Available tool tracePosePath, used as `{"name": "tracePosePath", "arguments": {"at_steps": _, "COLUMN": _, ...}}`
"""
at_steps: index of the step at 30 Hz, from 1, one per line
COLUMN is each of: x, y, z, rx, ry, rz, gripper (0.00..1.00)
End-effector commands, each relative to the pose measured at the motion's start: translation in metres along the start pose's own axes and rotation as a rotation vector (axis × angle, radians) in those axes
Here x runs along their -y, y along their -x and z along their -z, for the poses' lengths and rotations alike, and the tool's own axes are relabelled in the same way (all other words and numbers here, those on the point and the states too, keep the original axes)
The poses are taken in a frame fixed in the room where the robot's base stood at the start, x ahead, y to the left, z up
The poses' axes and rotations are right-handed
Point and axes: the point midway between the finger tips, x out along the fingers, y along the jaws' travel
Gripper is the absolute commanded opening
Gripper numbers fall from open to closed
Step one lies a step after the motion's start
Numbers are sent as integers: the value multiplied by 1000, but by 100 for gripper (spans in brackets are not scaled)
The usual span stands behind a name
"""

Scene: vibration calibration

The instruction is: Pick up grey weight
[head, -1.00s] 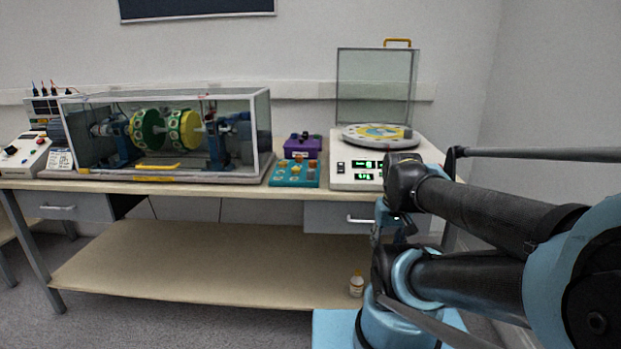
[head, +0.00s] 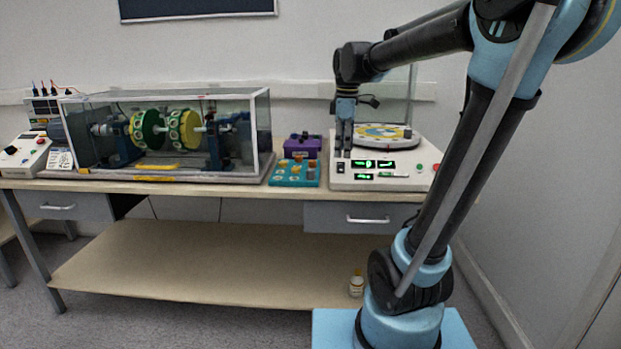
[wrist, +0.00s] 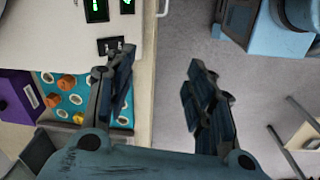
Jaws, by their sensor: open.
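My gripper (head: 343,152) hangs with its fingers down at the left front of the white balancing machine (head: 372,185). In the wrist view my gripper (wrist: 157,72) is open, with nothing between its fingers. The left finger is over the machine's edge and teal tray; the right one is over the floor. The teal tray (head: 293,184) holds small orange-brown weights (wrist: 66,82) and pale round spots. I cannot make out a grey weight for certain; a small dark piece (head: 407,132) sits at the right of the machine's round disc (head: 375,141).
A purple box (head: 303,146) stands behind the teal tray. A glass-cased rotor rig (head: 165,135) fills the bench to the left. The machine's raised clear cover (head: 400,95) stands behind the disc. A small bottle (head: 356,284) is on the lower shelf.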

Motion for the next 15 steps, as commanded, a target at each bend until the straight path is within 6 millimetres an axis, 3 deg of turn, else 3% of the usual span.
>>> {"name": "tracePosePath", "arguments": {"at_steps": 3, "x": -28, "y": 16, "z": 36, "rx": 5, "ry": 187, "rz": 18, "gripper": 49}}
{"name": "tracePosePath", "arguments": {"at_steps": 9, "x": -63, "y": 32, "z": 86, "rx": 8, "ry": 462, "rz": 44, "gripper": 49}}
{"name": "tracePosePath", "arguments": {"at_steps": 15, "x": -80, "y": 38, "z": 114, "rx": 8, "ry": 618, "rz": 61, "gripper": 49}}
